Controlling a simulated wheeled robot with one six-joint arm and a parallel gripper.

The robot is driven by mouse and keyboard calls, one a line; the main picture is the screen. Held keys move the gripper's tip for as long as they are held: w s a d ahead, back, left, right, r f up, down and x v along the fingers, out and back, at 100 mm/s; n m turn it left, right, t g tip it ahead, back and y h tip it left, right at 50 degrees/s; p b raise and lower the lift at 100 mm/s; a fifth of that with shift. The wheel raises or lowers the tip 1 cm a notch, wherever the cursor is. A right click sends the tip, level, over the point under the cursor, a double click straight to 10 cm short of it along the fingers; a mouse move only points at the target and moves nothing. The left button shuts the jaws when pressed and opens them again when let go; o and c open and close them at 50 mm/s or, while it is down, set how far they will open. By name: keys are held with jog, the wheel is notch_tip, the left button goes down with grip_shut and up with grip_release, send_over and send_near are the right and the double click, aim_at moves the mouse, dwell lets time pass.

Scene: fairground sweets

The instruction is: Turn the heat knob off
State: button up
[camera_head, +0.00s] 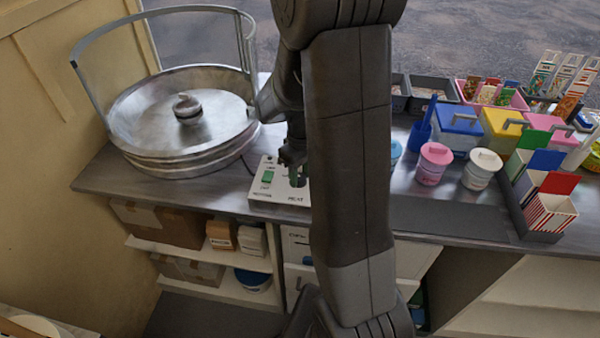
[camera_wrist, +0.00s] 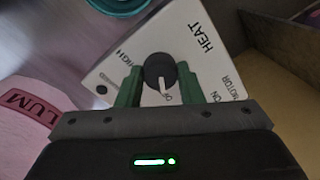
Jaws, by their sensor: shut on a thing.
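The heat knob (camera_wrist: 160,66) is round and black with a white pointer, on a white control panel (camera_wrist: 205,65) marked HEAT. In the wrist view the pointer aims down the picture, at a partly hidden label beginning with O; HIGH is to the left. My gripper (camera_wrist: 161,80) has its green fingers on either side of the knob, shut on it. In the head view the control box (camera_head: 264,193) stands at the counter's front edge, with my gripper (camera_head: 294,176) down on its right part. The knob is hidden there by my gripper.
A large metal candy-floss pan (camera_head: 150,110) with a clear guard stands left of the box. A pink tub (camera_head: 432,165) and a white-lidded tub (camera_head: 482,170) stand right of my arm. A green switch (camera_head: 267,177) sits on the box's left part.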

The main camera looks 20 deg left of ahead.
aim_at(302, 174)
jog(key=o, duration=1)
jog(key=shift+c, duration=0.2)
notch_tip(302, 174, up, 14)
jog(key=shift+w, duration=0.3)
jog(key=shift+d+f, duration=0.1)
jog(key=f, duration=1.3)
jog(key=shift+s+f, duration=0.3)
jog(key=shift+f, duration=0.1)
